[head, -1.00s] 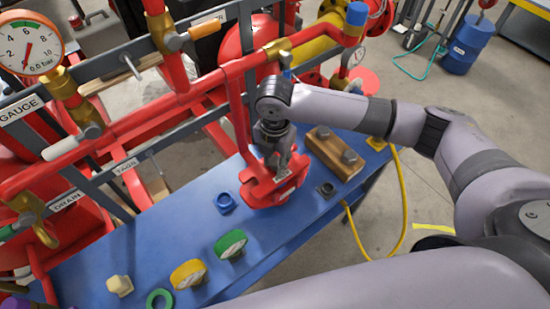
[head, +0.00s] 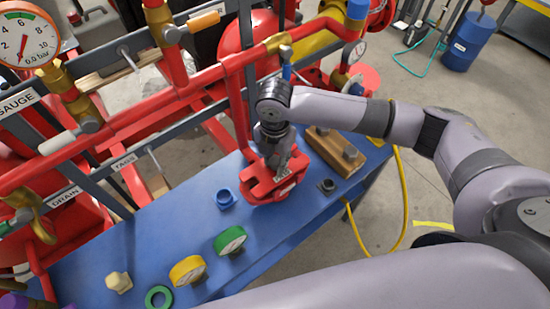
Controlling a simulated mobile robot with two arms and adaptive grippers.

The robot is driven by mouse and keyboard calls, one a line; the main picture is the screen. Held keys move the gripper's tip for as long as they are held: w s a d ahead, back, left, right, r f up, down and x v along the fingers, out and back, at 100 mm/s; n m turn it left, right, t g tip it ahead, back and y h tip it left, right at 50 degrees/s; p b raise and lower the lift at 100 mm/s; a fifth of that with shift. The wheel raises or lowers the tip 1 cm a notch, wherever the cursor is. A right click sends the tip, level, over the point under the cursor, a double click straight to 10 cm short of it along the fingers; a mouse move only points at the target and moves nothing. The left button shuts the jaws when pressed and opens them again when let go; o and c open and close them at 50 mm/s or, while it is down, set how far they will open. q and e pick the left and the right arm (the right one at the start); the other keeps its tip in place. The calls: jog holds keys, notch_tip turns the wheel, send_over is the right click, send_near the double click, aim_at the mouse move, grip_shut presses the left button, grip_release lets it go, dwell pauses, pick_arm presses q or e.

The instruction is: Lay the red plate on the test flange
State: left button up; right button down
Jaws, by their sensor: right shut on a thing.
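The red test flange (head: 266,195) stands on the blue bench, toward its far right part. My right gripper (head: 281,170) points down over it and is shut on the red plate (head: 290,183), which has a small pale label. The plate is at the top of the flange. The gripper hides part of both, and same-coloured edges overlap, so I cannot tell whether the plate rests flat on the flange or is just above it. My left gripper is not in view.
A wooden block with dark knobs (head: 335,154) stands close right of the flange. Red pipework (head: 150,115) rises behind. A yellow hose (head: 402,200) hangs at right.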

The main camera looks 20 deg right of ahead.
jog(key=shift+f, duration=0.25)
jog(key=c, duration=1.2)
grip_release()
